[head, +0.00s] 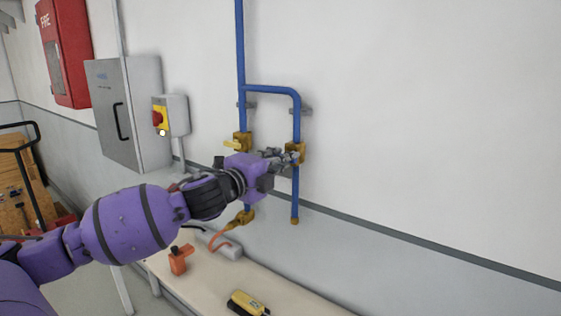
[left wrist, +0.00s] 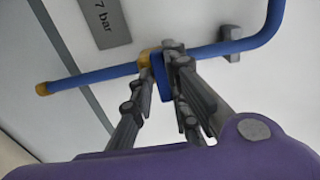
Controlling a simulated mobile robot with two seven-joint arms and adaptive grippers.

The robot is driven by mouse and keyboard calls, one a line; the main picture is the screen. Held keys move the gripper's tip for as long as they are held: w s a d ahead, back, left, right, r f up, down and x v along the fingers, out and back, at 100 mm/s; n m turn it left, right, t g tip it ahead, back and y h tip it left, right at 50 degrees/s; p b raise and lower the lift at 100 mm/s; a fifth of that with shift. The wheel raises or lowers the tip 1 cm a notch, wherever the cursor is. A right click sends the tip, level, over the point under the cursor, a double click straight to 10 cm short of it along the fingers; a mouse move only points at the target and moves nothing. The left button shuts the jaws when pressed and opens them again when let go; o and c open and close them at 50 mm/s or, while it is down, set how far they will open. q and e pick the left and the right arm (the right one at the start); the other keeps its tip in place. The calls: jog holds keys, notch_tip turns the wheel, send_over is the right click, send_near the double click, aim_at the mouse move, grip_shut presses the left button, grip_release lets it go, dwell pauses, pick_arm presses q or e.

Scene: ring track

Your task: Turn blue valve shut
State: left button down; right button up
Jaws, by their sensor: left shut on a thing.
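The blue valve has a brass body (head: 300,152) on the right-hand branch of the blue pipe. Its blue lever (left wrist: 160,78) shows in the left wrist view between my fingers, lying across the pipe in that picture. My left gripper (head: 288,156) is shut on this lever; its fingers also show in the left wrist view (left wrist: 161,82). In the head view the lever is hidden behind the fingers. My right gripper is in neither view.
A valve with a yellow lever (head: 233,144) sits on the left pipe (head: 240,60), close to my wrist. Below stands a bench (head: 290,297) with an orange tool (head: 180,260) and a yellow device (head: 246,303). A switch box (head: 178,115) and grey cabinet (head: 140,110) hang left.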

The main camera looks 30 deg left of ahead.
pick_arm(q)
jog(key=shift+r, duration=0.25)
jog(key=c, duration=1.8)
grip_release()
jog(key=shift+s, duration=0.1)
jog(key=shift+f, duration=0.1)
jog(key=s, duration=1.2)
jog(key=shift+a, duration=0.4)
